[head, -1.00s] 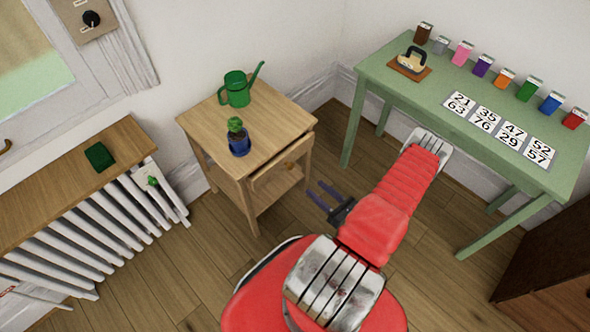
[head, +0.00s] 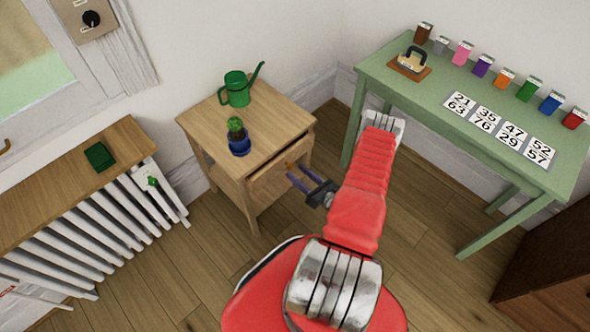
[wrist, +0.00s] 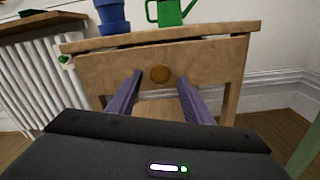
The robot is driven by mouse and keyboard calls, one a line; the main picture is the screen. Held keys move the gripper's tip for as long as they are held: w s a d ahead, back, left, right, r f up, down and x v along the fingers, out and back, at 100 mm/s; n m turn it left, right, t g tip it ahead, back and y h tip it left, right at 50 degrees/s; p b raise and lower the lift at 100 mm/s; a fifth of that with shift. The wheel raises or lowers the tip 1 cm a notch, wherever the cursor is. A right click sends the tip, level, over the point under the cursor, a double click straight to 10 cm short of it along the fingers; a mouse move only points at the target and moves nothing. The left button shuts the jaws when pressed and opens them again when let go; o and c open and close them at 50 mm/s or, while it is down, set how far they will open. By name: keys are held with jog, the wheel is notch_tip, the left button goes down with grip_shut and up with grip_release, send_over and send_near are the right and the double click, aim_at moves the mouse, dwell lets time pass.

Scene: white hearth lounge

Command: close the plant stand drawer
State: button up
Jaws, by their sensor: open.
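The wooden plant stand (head: 215,118) stands against the wall left of centre in the head view. Its drawer (head: 283,158) faces my arm and sticks out a little from under the top. In the wrist view the drawer front (wrist: 205,62) with its round wooden knob (wrist: 160,74) is straight ahead. My gripper (head: 297,176) is open, close in front of the drawer. In the wrist view its two purple fingers (wrist: 158,88) stand either side of the knob's line; I cannot tell whether they touch the front.
A potted cactus (head: 238,146) and a green watering can (head: 236,90) stand on the plant stand. A radiator with a wooden shelf (head: 50,190) is at left. A green table (head: 400,90) with number cards and small coloured boxes is at right.

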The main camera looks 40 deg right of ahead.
jog(key=shift+w, duration=1.35)
jog(key=shift+c, duration=0.5)
grip_shut()
